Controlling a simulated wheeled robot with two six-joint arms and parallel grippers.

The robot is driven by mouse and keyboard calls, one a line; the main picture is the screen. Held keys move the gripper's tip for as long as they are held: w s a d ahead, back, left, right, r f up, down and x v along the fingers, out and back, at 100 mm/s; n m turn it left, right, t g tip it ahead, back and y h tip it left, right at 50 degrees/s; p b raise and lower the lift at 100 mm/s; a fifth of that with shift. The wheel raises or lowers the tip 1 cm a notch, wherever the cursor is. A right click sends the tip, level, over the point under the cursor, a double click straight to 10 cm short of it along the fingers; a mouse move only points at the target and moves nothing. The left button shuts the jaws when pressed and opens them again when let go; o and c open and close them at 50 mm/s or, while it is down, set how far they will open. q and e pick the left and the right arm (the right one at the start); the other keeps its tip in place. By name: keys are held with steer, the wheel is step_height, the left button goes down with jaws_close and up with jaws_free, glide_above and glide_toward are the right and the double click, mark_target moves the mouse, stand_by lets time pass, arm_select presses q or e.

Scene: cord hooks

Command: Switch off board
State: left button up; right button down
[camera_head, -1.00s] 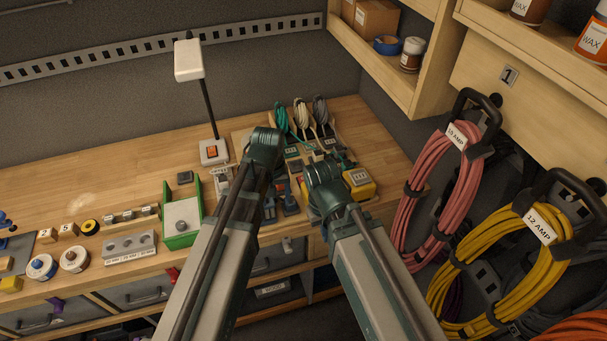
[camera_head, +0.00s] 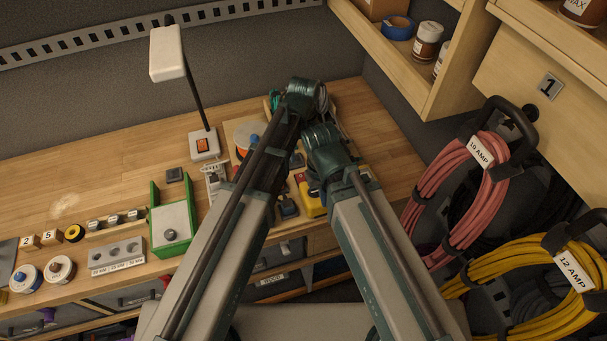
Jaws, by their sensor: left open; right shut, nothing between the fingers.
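The cord board (camera_head: 240,132) stands at the back right of the bench, mostly hidden behind my arms. A yellow box (camera_head: 310,203) and small dark blocks (camera_head: 288,209) show at its front. A grey strip (camera_head: 214,180) stands at its left edge. I cannot make out the board's switch. My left gripper (camera_head: 306,97) is over the back of the board, open; its fingertips are hard to see. My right gripper (camera_head: 322,140) is lower and nearer, over the board's right part, shut and empty. Whether either touches anything is hidden.
A lamp (camera_head: 166,53) with an orange switch (camera_head: 202,145) on its base stands left of the board. A green tray (camera_head: 172,228) is in front. Pink (camera_head: 456,190) and yellow cords (camera_head: 510,262) hang at the right. The left bench is clear at the back.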

mark_target(303, 179)
arm_select(q)
steer(key=shift+f, duration=0.1)
step_height(303, 179, down, 14)
steer(key=b, duration=1.3)
steer(key=shift+b, duration=0.4)
steer(key=shift+r, duration=0.2)
jaws_close()
